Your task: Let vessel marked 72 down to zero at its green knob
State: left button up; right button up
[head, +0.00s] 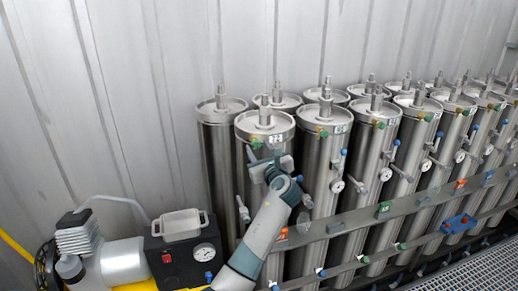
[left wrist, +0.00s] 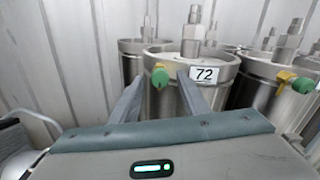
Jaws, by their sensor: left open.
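The vessel marked 72 (head: 265,123) is a steel cylinder at the front left of the rows. In the head view the gripper and arm cover part of this vessel's front.
More steel vessels with green knobs, valves and gauges stand close to the right and behind. A metal rail (head: 345,222) crosses their fronts. A pump unit with a gauge (head: 204,252) and red switch stands at lower left. A corrugated wall (head: 120,90) is behind.

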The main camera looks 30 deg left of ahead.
pick_arm(q)
grip_shut()
jog(key=c, duration=1.1)
grip_release()
